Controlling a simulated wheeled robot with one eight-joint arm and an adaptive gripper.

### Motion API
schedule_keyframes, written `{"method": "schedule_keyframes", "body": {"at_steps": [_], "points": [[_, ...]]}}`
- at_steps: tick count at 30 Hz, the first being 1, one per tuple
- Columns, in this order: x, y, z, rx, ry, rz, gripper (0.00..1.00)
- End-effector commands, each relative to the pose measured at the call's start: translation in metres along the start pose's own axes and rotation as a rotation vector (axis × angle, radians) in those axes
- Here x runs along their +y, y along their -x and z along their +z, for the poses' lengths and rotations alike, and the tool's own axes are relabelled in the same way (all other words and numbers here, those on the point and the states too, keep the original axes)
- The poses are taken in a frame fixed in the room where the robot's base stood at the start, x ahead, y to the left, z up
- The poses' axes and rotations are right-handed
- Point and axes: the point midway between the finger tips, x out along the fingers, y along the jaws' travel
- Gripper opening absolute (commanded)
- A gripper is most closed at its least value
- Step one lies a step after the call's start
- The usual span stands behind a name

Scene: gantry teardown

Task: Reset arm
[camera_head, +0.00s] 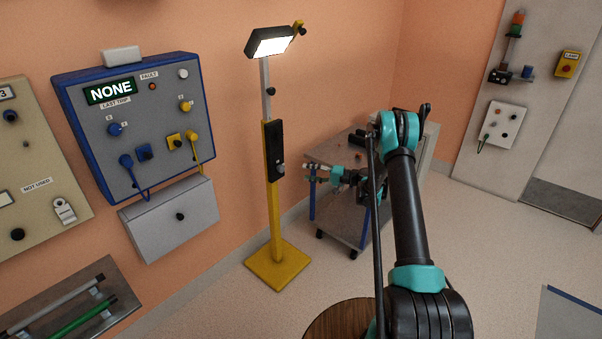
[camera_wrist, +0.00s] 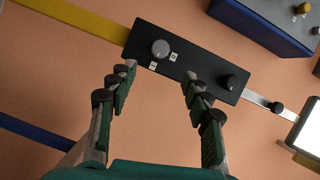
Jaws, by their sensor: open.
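My arm reaches out over the floor in the head view, and my gripper (camera_head: 318,173) is near the work lamp's yellow post, to its right. In the wrist view my gripper (camera_wrist: 157,82) is open, its two green-padded fingers apart with nothing between them. Beyond the fingertips is the lamp's black control box (camera_wrist: 190,60), with a grey knob (camera_wrist: 160,49) and a dark knob (camera_wrist: 228,82). I cannot tell whether a fingertip touches the box; the fingers look apart from it.
The lit work lamp (camera_head: 270,42) stands on a yellow base (camera_head: 277,265). A grey cart (camera_head: 335,150) is behind my gripper. A blue-framed panel (camera_head: 100,165) reading "NONE" and a grey box (camera_head: 170,222) are on the left wall.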

Motion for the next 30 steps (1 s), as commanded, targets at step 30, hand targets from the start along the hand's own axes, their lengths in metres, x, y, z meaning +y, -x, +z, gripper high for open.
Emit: {"method": "schedule_keyframes", "body": {"at_steps": [30], "points": [[-0.089, 0.048, 0.053, -0.032, 0.055, 0.37, 0.5]]}}
